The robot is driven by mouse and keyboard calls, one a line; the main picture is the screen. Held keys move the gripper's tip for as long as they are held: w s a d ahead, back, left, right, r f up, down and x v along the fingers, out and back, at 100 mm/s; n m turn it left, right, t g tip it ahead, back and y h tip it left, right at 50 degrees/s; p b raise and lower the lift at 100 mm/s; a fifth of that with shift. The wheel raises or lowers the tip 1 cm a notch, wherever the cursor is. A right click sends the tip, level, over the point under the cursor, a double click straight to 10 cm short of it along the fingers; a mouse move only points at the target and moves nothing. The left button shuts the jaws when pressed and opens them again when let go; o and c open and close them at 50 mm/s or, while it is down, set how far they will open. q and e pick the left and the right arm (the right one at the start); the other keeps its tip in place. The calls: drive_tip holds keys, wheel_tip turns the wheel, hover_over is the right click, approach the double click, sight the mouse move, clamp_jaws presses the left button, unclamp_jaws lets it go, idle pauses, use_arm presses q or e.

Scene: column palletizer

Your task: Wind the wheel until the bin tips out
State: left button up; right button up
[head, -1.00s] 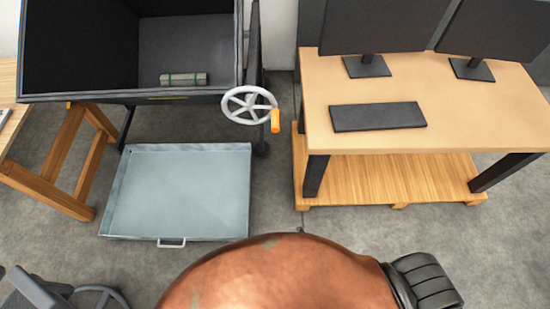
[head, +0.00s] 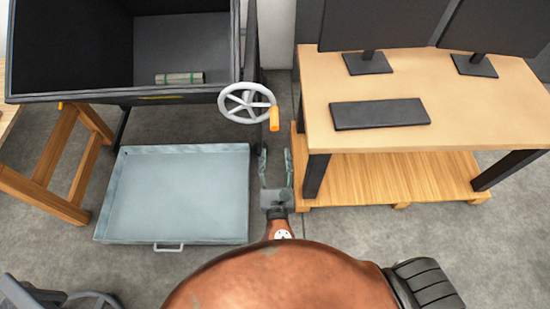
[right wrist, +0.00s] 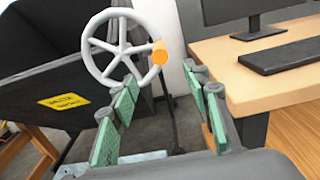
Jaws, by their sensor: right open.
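A white spoked wheel (head: 246,103) with an orange handle (head: 273,118) is mounted at the right side of a large black bin (head: 180,50). The bin is upright enough to hold a small greenish bundle (head: 180,78) on its inner floor. My right gripper (head: 275,158) is open and empty, below the wheel in the head view. In the right wrist view the wheel (right wrist: 117,48) and handle (right wrist: 159,53) stand ahead, beyond the open green-padded fingers (right wrist: 160,98), apart from them. My left gripper is not in view.
A shallow grey metal tray (head: 180,238) lies on the floor below the bin. A wooden desk (head: 460,120) with two monitors and a black keyboard (head: 380,113) stands to the right, close beside my right gripper. A wooden trestle (head: 60,160) is at the left.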

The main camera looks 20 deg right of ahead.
sight(274, 122)
drive_tip(key=b+x, duration=0.2)
drive_tip(key=x, duration=0.7)
drive_tip(key=shift+w+f, duration=0.1)
drive_tip(key=shift+f, duration=0.05)
drive_tip(key=p+x, duration=0.1)
drive_tip(key=x, duration=0.3)
drive_tip(key=shift+w+p, duration=0.15)
drive_tip(key=shift+p, duration=0.15)
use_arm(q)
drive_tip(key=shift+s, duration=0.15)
use_arm(e)
drive_tip(key=shift+w+d, duration=0.2)
drive_tip(key=shift+w, duration=0.35)
drive_tip(key=shift+c, duration=0.2)
clamp_jaws()
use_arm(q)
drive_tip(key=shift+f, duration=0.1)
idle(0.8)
